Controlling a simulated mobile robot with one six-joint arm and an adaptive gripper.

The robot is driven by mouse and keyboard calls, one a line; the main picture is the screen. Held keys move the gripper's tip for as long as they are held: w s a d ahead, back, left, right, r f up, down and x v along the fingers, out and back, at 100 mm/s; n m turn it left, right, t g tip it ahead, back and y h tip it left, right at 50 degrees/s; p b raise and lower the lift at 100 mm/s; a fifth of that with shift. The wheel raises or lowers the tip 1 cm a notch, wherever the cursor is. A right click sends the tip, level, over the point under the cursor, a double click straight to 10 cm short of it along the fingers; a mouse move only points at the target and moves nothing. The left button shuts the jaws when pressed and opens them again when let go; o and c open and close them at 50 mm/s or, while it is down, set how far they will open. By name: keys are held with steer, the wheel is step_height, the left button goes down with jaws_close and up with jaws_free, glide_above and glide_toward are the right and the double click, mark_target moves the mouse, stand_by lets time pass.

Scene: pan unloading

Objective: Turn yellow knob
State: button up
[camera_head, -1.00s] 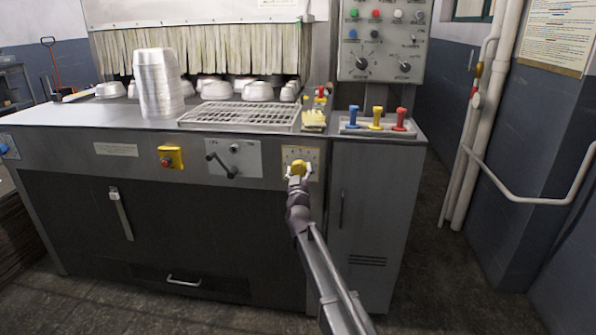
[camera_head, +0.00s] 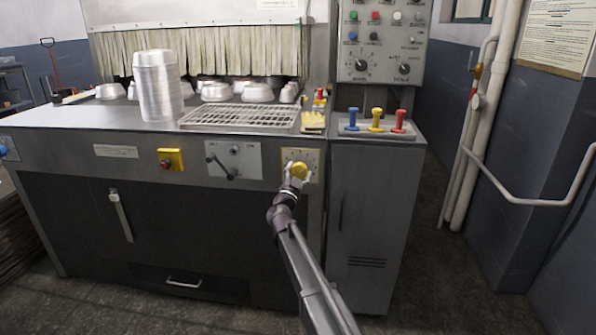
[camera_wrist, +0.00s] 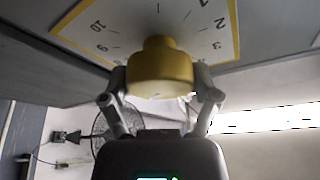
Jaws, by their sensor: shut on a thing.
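The yellow knob (camera_head: 299,169) sits on a pale square dial plate (camera_head: 314,158) on the front panel of the machine. My gripper (camera_head: 297,174) is at the knob from the front, its fingers closed around it. In the wrist view the knob (camera_wrist: 160,72) is between the two fingers (camera_wrist: 161,90), one on each side.
Blue, yellow and red levers (camera_head: 376,119) stand on the right top. Stacked metal pans (camera_head: 158,88) stand on the counter.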

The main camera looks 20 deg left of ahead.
steer(key=shift+m, duration=0.3)
steer(key=o, duration=1)
steer(key=shift+a+f, duration=0.1)
steer(key=shift+c, duration=0.2)
